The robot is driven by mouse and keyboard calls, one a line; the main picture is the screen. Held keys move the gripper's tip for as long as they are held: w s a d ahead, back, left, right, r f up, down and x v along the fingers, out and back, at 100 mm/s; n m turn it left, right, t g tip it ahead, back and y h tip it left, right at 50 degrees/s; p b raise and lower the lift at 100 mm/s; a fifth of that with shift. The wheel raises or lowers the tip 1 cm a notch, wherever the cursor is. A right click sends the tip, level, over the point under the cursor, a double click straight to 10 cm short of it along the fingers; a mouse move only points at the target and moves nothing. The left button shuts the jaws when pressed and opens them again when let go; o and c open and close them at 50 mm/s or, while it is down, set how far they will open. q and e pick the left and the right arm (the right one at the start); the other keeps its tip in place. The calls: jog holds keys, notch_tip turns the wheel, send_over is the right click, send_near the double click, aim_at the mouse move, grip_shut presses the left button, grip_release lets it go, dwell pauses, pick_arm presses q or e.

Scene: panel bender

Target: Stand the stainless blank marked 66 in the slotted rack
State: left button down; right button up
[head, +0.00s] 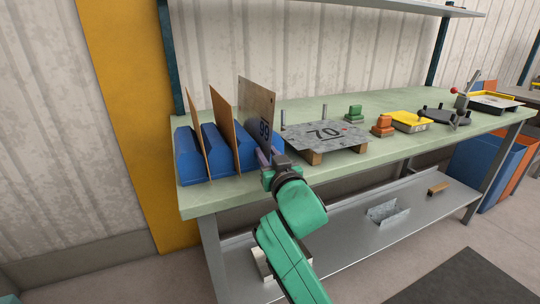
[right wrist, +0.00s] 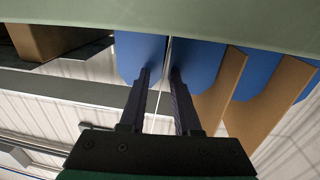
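A grey steel blank (head: 258,101) stands upright at the right end of the blue slotted rack (head: 188,158). Its dark number reads as 99 in the head view, which could be 66 upside down. In the right wrist view the thin edge of the blank (right wrist: 168,52) runs between two blue rack blocks (right wrist: 139,52). My right gripper (head: 266,160) is at the blank's lower front edge. In the right wrist view its fingers (right wrist: 161,72) are apart, one on each side of the edge, with gaps showing. My left gripper is out of view.
Two brown panels (head: 195,130) (head: 222,118) stand in the rack's other slots. A grey plate marked 70 (head: 345,134) lies on wooden blocks to the right. Orange (head: 382,126) and green (head: 355,113) items and a yellow tray (head: 409,121) stand farther along the green bench (head: 430,146).

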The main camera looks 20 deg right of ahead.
jog(key=shift+a+r, duration=0.15)
jog(key=shift+r, duration=0.2)
jog(key=shift+s+a+f, duration=0.1)
jog(key=shift+s, duration=0.2)
pick_arm(q)
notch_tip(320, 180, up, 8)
jog(key=p, duration=0.7)
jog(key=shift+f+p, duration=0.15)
jog(key=shift+p, duration=0.25)
pick_arm(e)
jog(key=s, duration=1.4)
jog(key=shift+f, duration=0.3)
